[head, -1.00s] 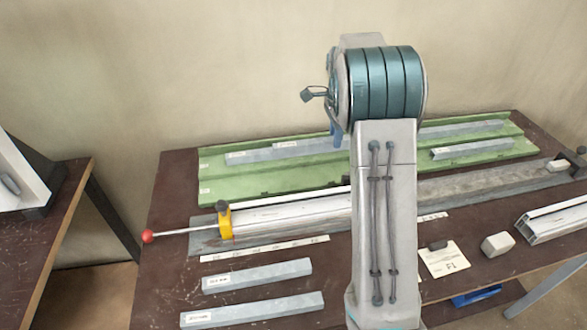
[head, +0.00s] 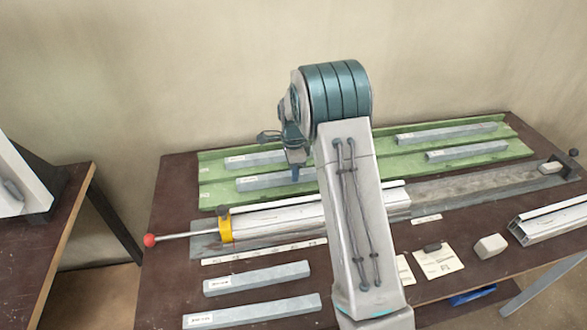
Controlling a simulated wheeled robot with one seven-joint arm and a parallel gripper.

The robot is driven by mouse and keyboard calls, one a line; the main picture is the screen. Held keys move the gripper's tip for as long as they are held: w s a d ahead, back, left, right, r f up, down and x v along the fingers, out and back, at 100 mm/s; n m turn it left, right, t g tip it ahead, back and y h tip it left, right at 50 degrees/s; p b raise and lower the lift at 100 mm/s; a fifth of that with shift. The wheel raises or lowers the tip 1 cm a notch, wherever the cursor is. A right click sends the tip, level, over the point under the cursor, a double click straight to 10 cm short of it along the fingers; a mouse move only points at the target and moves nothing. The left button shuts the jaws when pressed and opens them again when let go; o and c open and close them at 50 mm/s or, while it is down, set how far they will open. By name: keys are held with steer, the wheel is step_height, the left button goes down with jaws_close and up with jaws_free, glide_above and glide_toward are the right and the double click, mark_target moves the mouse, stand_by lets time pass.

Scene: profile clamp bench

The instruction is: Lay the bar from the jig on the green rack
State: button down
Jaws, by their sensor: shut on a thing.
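The green rack (head: 216,196) lies along the back of the bench. My gripper (head: 295,175) is shut on a grey bar (head: 262,183) over the front left part of this rack. The bar lies roughly along the rack; I cannot tell whether it touches it. My arm hides part of the rack and the jig. The jig (head: 470,191) is a long grey base in front of the rack. A white profile (head: 270,219) lies at its left part, beside a yellow clamp (head: 225,226) with a red-knobbed rod.
Another grey bar (head: 250,161) lies behind the held one, and two more (head: 447,133) (head: 466,149) lie on the rack's right half. Two labelled bars (head: 257,278) (head: 252,311) lie at the front left. A pale block (head: 490,246) and open profile (head: 550,220) sit at the right.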

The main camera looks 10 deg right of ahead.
steer(key=shift+f, duration=0.15)
steer(key=c, duration=1.2)
jaws_free()
